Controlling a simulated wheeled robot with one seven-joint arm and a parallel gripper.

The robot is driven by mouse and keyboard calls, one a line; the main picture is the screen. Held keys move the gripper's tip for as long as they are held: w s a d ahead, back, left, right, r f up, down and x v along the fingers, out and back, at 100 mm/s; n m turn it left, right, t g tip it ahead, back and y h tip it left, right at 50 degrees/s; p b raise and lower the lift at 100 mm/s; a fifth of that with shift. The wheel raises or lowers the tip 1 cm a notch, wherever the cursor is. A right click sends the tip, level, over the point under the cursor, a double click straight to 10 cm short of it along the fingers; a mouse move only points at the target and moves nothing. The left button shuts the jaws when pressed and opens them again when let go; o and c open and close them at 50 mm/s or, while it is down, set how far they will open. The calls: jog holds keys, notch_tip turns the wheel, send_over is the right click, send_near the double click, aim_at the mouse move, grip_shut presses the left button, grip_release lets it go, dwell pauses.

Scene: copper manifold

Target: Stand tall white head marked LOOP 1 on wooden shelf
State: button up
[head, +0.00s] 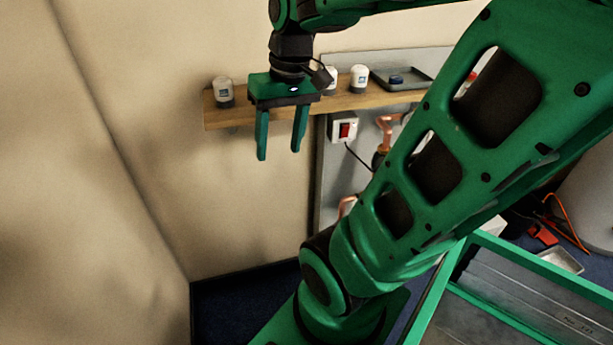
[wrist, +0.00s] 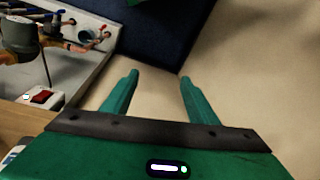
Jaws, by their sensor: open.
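The wooden shelf (head: 290,108) runs along the back wall in the head view; its edge shows at the lower left of the wrist view (wrist: 22,122). A white head with a grey base (head: 223,92) stands upright at the shelf's left end. Another white head (head: 360,77) stands further right, and one beside it (head: 331,76) is partly hidden by my gripper. Their markings are too small to read, so I cannot tell which is LOOP 1. My gripper (head: 281,150) is open and empty, pointing down in front of the shelf. Its fingers (wrist: 158,78) have nothing between them.
A dark tray (head: 415,86) with a blue item sits on the shelf's right part. A white box with a red switch (head: 344,130) and copper pipework are on the grey panel below. A green-rimmed bin (head: 437,290) stands at lower right. The wall below the shelf's left end is clear.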

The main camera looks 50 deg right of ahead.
jog(key=s+f+m+g, duration=0.1)
jog(key=s+f+m, duration=0.1)
jog(key=s+f, duration=0.3)
jog(key=s, duration=0.3)
jog(key=shift+s+d+f+g+h, duration=0.15)
jog(key=shift+f+g+h, duration=0.15)
jog(key=shift+h, duration=0.1)
